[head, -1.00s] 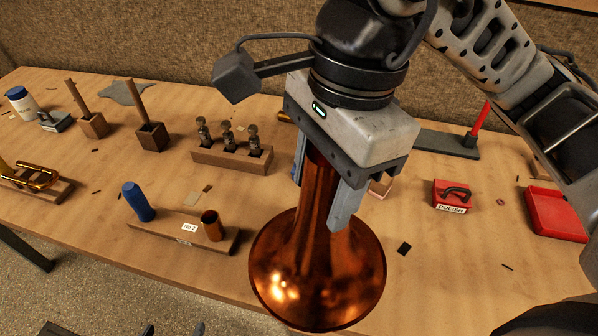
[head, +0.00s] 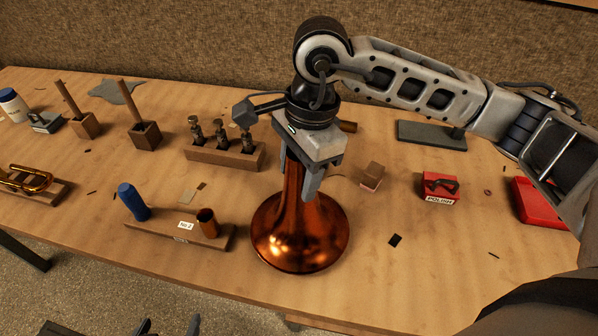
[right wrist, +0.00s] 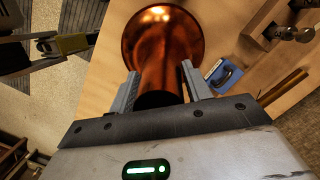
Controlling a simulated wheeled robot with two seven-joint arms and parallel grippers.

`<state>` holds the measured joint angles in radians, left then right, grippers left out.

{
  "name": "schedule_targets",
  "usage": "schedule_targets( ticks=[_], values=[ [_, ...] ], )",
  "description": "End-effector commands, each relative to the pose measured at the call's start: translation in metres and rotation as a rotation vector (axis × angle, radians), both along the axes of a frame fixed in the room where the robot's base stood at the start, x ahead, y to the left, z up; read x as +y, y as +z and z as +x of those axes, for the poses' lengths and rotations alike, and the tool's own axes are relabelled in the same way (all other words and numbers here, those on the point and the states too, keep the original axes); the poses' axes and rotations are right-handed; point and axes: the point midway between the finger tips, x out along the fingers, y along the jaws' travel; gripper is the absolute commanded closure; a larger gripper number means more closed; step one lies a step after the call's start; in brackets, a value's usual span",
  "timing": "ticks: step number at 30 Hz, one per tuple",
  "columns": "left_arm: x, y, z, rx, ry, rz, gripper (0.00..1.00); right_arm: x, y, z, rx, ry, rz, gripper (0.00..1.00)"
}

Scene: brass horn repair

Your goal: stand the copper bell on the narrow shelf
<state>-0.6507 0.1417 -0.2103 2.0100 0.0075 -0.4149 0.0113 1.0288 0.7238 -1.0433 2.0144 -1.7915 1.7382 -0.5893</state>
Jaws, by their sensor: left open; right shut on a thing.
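The copper bell (head: 300,232) is upright with its flared mouth down, at the middle front of the bench in the head view. My right gripper (head: 296,172) is shut on its narrow upper tube. The bell (right wrist: 162,45) also shows between the two fingers in the right wrist view. I cannot tell whether its rim touches the bench. My left gripper (head: 170,325) is open and empty at the bottom edge of the head view, mostly cut off. A wooden strip (head: 578,4) at the top right corner may be the narrow shelf; I cannot be sure.
Left of the bell is a wooden stand (head: 150,230) with a blue peg and copper tube. A red polish box (head: 440,187) and red tray (head: 535,205) stand right. Bench right of the bell is mostly clear.

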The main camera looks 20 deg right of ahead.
Motion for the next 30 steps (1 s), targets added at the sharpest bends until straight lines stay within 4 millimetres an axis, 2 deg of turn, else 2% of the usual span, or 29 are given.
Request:
schedule_targets(
  ticks=[3, 11, 15, 16, 18, 26, 30],
  values=[
    [0.0, 0.001, 0.0, 0.001, 0.001, 0.001, 0.23, 0.0, -0.009, 0.0, -0.001, 0.0, 0.0, 1.0],
    [0.001, -0.001, -0.001, 0.004, 0.001, 0.002, 0.23, 0.0, -0.011, 0.0, -0.003, 0.001, 0.001, 1.0],
    [0.001, -0.009, -0.003, 0.009, 0.001, 0.001, 0.23, 0.0, -0.016, 0.0, -0.003, 0.0, 0.001, 1.0],
    [0.001, -0.007, -0.004, 0.01, 0.001, 0.001, 0.23, 0.0, -0.015, 0.0, -0.002, 0.0, 0.0, 0.46],
    [0.001, -0.007, -0.005, 0.013, 0.001, 0.001, 0.23, 0.0, -0.014, 0.0, -0.001, 0.0, 0.0, 0.3],
    [0.0, -0.005, -0.005, 0.012, 0.0, -0.001, 0.23, 0.0, -0.014, 0.0, -0.001, 0.0, 0.0, 0.3],
    [0.0, 0.0, -0.005, 0.01, 0.001, 0.0, 0.23, 0.0, -0.007, 0.0, -0.003, 0.0, 0.001, 0.3]
  ],
)
